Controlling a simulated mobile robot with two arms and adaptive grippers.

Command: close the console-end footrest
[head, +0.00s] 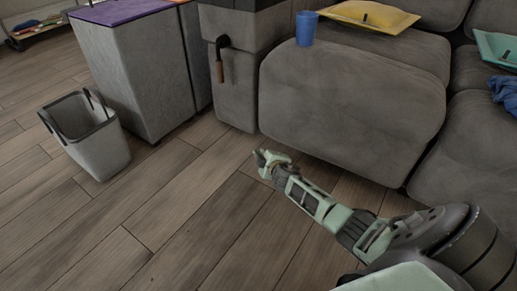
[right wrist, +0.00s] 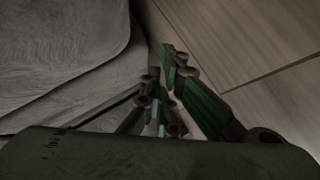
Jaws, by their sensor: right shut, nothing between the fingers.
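The grey upholstered footrest (head: 345,105) is at the console end of the sofa, its broad rounded front facing me above the floor. The grey console (head: 236,95) stands just left of it. My right gripper (head: 264,158) is low over the floor, near the footrest's lower left corner; it looks shut and empty. In the right wrist view the closed fingers (right wrist: 168,65) point forward, with grey upholstery (right wrist: 55,55) close on the left and floor on the right. I cannot tell whether they touch it. My left gripper is not in view.
A dark lever with a brown grip (head: 220,70) is on the console. A grey bin (head: 92,145) and grey cabinet (head: 140,75) stand left. The wooden floor (head: 190,220) between is clear.

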